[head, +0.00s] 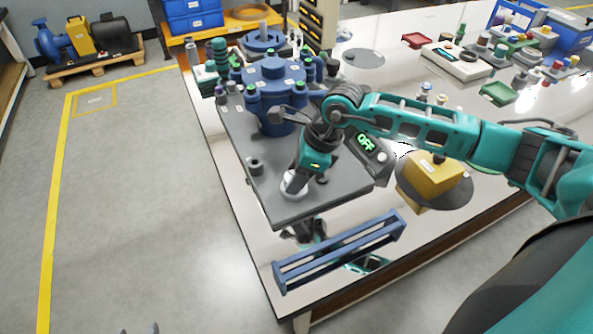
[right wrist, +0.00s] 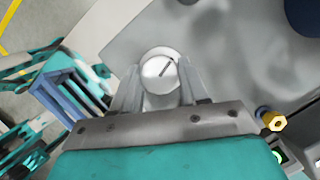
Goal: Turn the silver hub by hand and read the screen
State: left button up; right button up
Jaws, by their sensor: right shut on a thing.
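The silver hub (head: 293,183) is a small round disc near the front corner of the dark grey plate (head: 262,208). My right gripper (head: 295,178) points down at it and is shut on it. In the right wrist view the hub (right wrist: 160,72) sits between the two fingers (right wrist: 160,88), and a dark line on its top slants to the upper right. The screen (head: 366,142) on a dark box right of my wrist reads OFF in green. Two dark fingertips of my left gripper (head: 140,329) show apart at the bottom edge, far from the table.
A blue flanged housing (head: 270,85) stands on the plate behind my gripper. A small dark ring (head: 255,166) lies left of the hub. A yellow block (head: 433,176) sits on a dark round mat at right. A blue rack (head: 340,250) lies at the table's front edge.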

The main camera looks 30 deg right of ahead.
jog(key=m+h, duration=0.1)
jog(key=m, duration=0.2)
jog(key=shift+s+m+t, duration=0.1)
jog(key=shift+m+t, duration=0.2)
jog(key=shift+t, duration=0.1)
jog(key=m+h, duration=0.1)
jog(key=m, duration=0.2)
jog(key=shift+a+t, duration=0.1)
jog(key=shift+t, duration=0.3)
jog(key=shift+m+b, duration=0.3)
jog(key=shift+m, duration=0.3)
jog(key=shift+h, duration=0.3)
jog(key=o, duration=1.1)
jog(key=shift+c, duration=0.2)
jog(key=shift+r, duration=0.1)
